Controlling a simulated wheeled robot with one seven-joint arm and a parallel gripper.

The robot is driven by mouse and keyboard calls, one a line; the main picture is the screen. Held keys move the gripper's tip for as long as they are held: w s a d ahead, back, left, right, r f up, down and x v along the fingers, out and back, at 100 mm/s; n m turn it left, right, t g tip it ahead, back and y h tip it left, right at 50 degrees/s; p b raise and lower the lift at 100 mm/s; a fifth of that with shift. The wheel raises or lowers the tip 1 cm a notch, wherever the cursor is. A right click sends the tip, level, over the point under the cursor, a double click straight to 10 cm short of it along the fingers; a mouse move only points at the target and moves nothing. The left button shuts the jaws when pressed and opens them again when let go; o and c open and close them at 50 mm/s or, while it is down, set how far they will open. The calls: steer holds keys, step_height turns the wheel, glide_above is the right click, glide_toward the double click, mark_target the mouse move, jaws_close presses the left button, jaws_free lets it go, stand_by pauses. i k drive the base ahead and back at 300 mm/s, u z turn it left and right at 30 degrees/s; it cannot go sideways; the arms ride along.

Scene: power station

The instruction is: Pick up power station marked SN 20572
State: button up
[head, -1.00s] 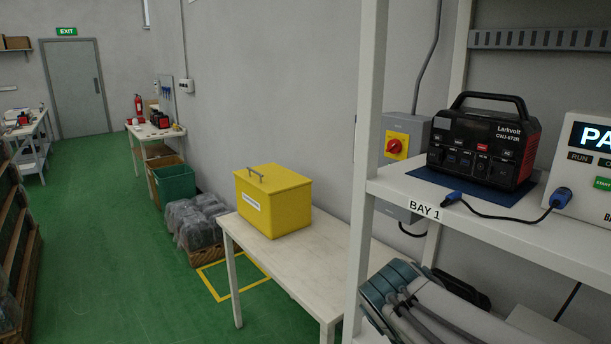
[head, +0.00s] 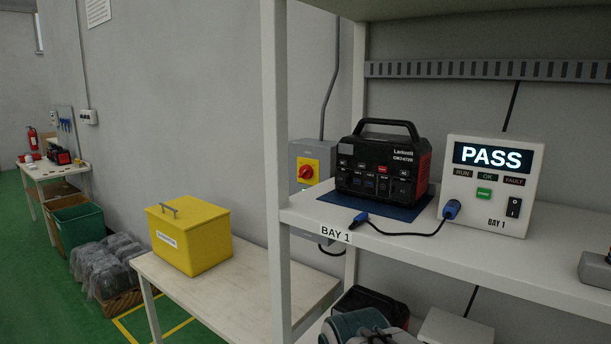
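A black and red power station (head: 383,165) with a top carry handle stands upright on a blue mat (head: 412,210) on the Bay 1 shelf. Its front reads "Larkvolt" and a model code; no SN 20572 marking is readable. Another dark unit with red trim (head: 370,304) is partly visible below the shelf, and a small black and red one (head: 59,156) is on the far table. Part of my arm shows at the bottom edge; my gripper is not visible.
A tester (head: 492,185) showing PASS stands right of the power station; a blue-ended cable (head: 405,233) lies along the shelf front. A white shelf post (head: 275,170) rises at the left. A yellow box (head: 190,236) sits on a lower table. A grey object (head: 596,270) is at far right.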

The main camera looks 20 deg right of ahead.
mark_target(406, 158)
steer(key=u, duration=1.75)
steer(key=i, duration=0.8)
steer(key=z, duration=3.1)
